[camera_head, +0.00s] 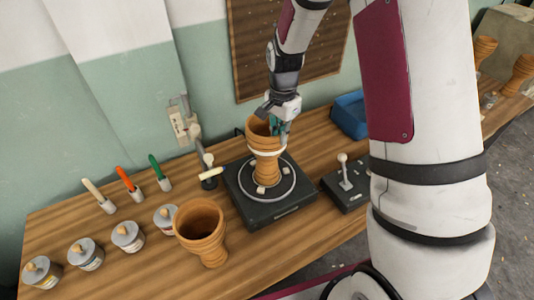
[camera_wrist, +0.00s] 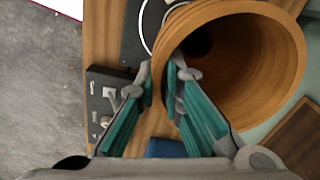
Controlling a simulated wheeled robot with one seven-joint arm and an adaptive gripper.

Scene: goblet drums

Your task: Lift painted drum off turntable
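The painted drum (camera_head: 265,166), a brown goblet shape with a white band around its upper part, stands upright on the turntable (camera_head: 300,211). The turntable is a dark box with a round plate and a pale ring. My gripper (camera_head: 277,122) is at the drum's rim, reaching down from above. In the wrist view, its teal fingers (camera_wrist: 163,75) straddle the wall of the drum (camera_wrist: 285,50), one outside and one inside the open mouth. The fingers are drawn close together and appear to pinch the wall. The drum's foot is partly hidden by small pale blocks on the plate.
A second, plain drum (camera_head: 205,245) stands just left of the turntable. Several lidded cans (camera_head: 127,236) and brushes (camera_head: 129,183) lie further left. A joystick box (camera_head: 346,184) and a blue bin (camera_head: 350,115) are at the right. A perforated board hangs behind.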

